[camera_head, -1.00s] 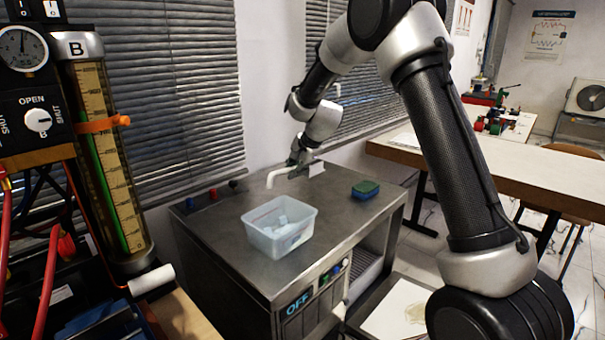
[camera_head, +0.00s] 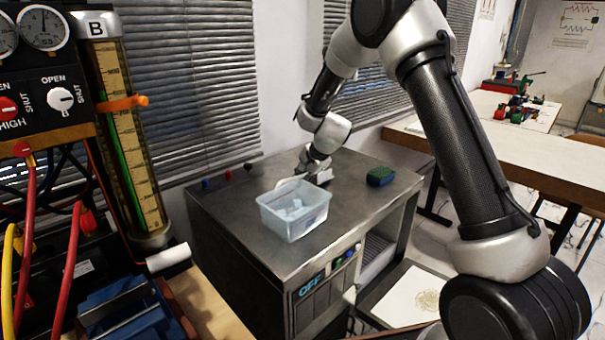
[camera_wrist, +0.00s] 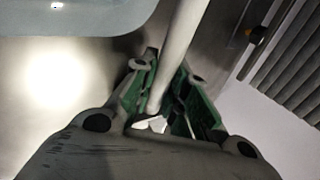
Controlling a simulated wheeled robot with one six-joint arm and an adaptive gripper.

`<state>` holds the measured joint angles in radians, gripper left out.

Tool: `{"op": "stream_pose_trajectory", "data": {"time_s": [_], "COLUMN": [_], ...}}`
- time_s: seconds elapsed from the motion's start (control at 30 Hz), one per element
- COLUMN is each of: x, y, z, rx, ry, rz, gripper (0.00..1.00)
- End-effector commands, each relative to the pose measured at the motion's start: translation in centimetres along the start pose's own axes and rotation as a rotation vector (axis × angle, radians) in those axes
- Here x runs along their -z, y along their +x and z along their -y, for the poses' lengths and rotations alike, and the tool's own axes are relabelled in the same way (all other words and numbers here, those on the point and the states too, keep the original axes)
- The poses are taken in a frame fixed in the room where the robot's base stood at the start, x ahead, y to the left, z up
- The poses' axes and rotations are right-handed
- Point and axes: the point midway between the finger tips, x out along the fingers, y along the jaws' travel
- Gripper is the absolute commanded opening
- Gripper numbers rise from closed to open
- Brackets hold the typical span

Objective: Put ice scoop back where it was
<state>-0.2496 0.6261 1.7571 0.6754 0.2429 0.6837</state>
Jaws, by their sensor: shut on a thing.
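My gripper (camera_head: 313,174) is low over the back of the steel cabinet top, just behind the clear plastic tub (camera_head: 313,214). In the wrist view my gripper (camera_wrist: 163,98) is shut on the pale ice scoop (camera_wrist: 182,45), whose long handle runs up between the green finger pads. In the head view a light part of the ice scoop (camera_head: 288,182) shows left of the gripper, partly hidden by the tub. I cannot tell whether it touches the cabinet top. The tub holds pale ice-like pieces. Its edge also shows at the upper left of the wrist view.
A gauge rig (camera_head: 130,140) with hoses stands at left. The window blinds (camera_head: 195,80) are close behind.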

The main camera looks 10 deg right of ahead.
Motion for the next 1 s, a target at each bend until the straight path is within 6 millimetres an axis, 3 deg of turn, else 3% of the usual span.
{"op": "stream_pose_trajectory", "data": {"time_s": [1.0], "x": [0.0], "y": [1.0], "z": [-0.7], "rx": [0.0], "ry": [0.0], "rz": [0.0], "gripper": [0.0]}}
